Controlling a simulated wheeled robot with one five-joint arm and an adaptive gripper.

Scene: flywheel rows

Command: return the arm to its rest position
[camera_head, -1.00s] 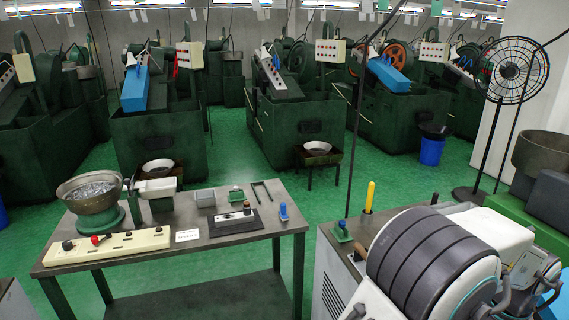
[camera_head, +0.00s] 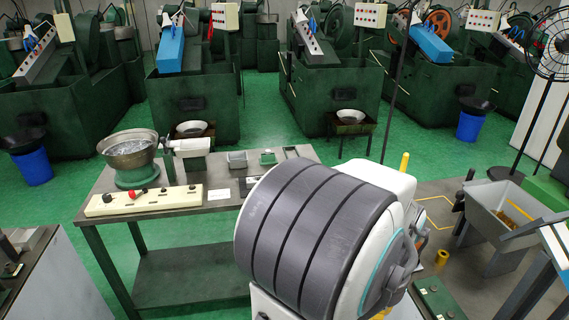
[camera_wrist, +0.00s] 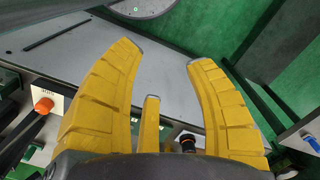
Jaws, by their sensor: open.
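In the wrist view my gripper (camera_wrist: 165,55) is open. Behind the fingers is a grey flat surface (camera_wrist: 190,88) with a dark slot. In the head view the big grey-banded, white part of my own arm (camera_head: 318,235) fills the lower middle and hides the right end of the workbench. My gripper cannot be made out in the head view.
A workbench (camera_head: 110,190) with a metal bowl (camera_head: 130,153) and a cream control panel (camera_head: 145,201) stands left of my arm. A grey bin (camera_head: 505,205) on another bench is at the right. Green machines (camera_head: 195,105) line the back, with green floor before them.

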